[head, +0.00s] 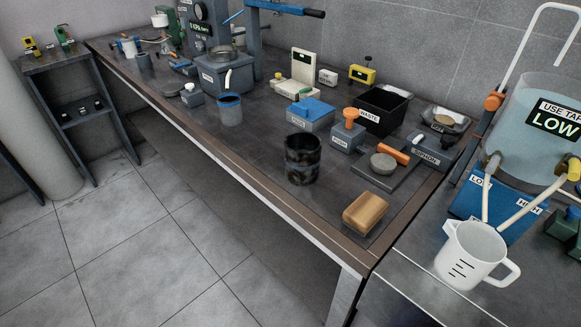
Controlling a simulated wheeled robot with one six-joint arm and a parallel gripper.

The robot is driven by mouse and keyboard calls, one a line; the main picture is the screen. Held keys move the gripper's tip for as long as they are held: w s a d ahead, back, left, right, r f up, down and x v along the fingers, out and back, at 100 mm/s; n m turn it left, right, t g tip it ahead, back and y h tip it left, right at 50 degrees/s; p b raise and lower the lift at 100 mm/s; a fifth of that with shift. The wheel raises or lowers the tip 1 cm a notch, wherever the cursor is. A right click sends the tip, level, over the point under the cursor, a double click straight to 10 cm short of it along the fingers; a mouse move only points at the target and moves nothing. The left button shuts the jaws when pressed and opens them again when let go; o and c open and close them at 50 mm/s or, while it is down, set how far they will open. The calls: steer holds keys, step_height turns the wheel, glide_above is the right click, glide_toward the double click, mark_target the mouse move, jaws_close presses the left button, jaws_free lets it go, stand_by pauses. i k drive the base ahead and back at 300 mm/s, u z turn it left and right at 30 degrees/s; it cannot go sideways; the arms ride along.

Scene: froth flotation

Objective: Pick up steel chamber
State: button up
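A dark, shiny, mottled open cylinder (302,158) stands upright near the front edge of the bench (245,158), right of the middle in the head view. It looks like the steel chamber, but no label shows on it. A smaller grey cup with a blue rim (230,111) stands further back to its left. My gripper is not in view.
A tan block (365,213) lies at the bench's near right corner. A blue-topped box (310,115), an orange-knobbed block (347,133) and a black waste bin (381,110) stand behind the cylinder. A white jug (470,252) stands at right. The floor (130,240) in front is clear.

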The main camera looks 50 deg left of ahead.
mark_target(303, 154)
steer(key=k, duration=0.2)
steer(key=z, duration=1.45)
steer(key=k, duration=1.45)
steer(key=u, duration=1.8)
steer(key=i, duration=0.5)
